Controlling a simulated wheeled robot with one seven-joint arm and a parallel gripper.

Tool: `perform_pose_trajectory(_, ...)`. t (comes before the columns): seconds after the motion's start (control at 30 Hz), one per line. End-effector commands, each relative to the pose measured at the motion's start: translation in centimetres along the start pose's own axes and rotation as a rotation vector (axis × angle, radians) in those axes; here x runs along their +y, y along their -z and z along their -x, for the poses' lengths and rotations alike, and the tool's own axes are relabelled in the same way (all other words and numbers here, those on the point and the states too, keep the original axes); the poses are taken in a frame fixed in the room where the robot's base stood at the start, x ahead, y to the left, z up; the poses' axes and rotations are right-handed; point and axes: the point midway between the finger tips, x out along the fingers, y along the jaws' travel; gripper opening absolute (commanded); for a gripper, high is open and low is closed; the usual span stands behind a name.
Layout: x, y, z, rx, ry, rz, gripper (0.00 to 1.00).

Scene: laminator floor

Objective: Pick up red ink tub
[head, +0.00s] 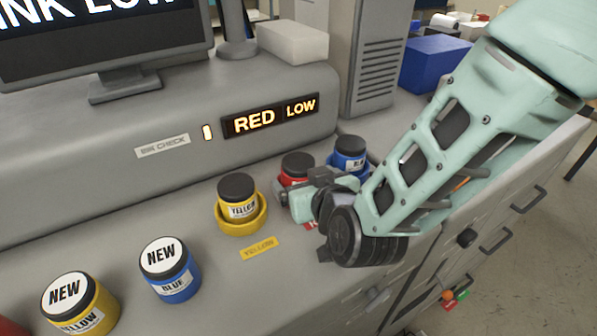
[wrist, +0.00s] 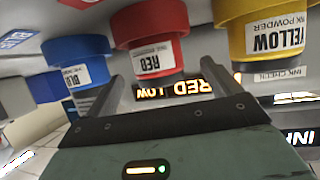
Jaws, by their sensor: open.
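The red ink tub (head: 297,166), with a black lid, stands at the back of the counter between the yellow and blue tubs. My gripper (head: 300,193) is in front of it and hides its lower part. In the wrist view, which looks upside down, the red tub (wrist: 158,62) with its RED label sits in a red ring holder (wrist: 150,20). My open gripper (wrist: 168,78) has one finger towards each side of the tub, with nothing held. I cannot tell whether either finger touches it.
A yellow tub (head: 238,204) in a yellow holder (head: 243,226) stands left of the red tub, a blue tub (head: 349,152) right of it. Tubs marked NEW, blue (head: 175,281) and yellow (head: 84,316), stand at the front left. A lit panel (head: 270,116) behind reads RED LOW.

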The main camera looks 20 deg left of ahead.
Motion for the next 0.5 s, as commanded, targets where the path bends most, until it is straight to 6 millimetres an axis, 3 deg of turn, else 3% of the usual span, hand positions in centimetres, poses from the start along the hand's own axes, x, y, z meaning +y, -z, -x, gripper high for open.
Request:
perform_pose_trajectory(0.17, 0.1, 0.0, -0.7, -0.002, 0.000, 0.000, 0.90)
perform_pose_trajectory(0.5, 0.3, -0.2, -4.5, -0.002, 0.000, 0.000, 0.90)
